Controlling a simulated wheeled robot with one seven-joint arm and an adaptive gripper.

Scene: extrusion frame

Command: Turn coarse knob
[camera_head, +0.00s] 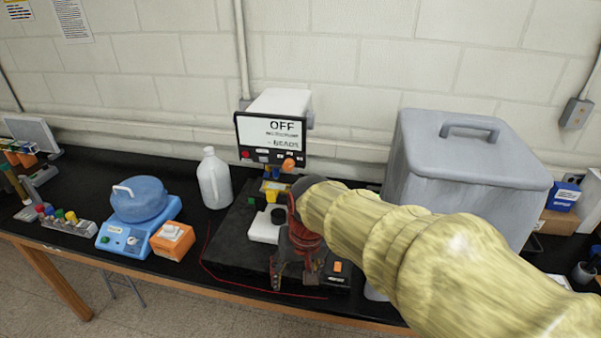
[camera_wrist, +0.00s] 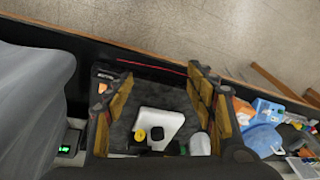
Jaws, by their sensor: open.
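A microscope-like instrument with a display box (camera_head: 270,135) reading "OFF" stands on a black base (camera_head: 235,255) on the bench. On its base is a white block (camera_head: 265,227) with a round black knob (camera_head: 278,215). In the wrist view the white block (camera_wrist: 160,122) shows between my fingers, with a black knob (camera_wrist: 157,133) and a yellow round part (camera_wrist: 139,135) at its lower edge. I cannot tell which knob is the coarse one. My gripper (camera_head: 294,280) is open above the front of the base; the wrist view shows its spread fingers (camera_wrist: 158,80) apart, with nothing held.
A large grey lidded container (camera_head: 465,165) stands right, close to my arm. A white jug (camera_head: 214,180), a blue centrifuge-like device (camera_head: 138,205) and an orange box (camera_head: 172,240) stand left. A small black box with an orange button (camera_head: 338,268) sits right of my gripper. A red cord (camera_head: 215,272) edges the base.

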